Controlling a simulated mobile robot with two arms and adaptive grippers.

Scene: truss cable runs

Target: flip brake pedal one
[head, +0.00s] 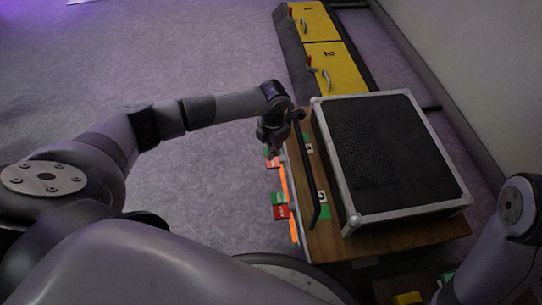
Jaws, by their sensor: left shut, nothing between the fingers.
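A wooden dolly board (410,235) carries number plates 1 (309,149) and 2 (322,197) beside a black bar. Along its left edge, by plate 1, sits a small red and green pedal (272,164), which I take as brake pedal one; it is partly hidden by my gripper. A similar pedal (280,212), green above red, sits by plate 2. My left gripper (272,152) is shut and empty, pointing down just above or against the first pedal; I cannot tell if they touch. My right gripper is out of view.
A black case with a metal frame (390,150) sits on the board. An orange strip (289,200) runs along its left edge. Yellow lids 1 (312,20) and 2 (335,68) lie beyond. A wall stands right; the floor (190,60) at left is clear.

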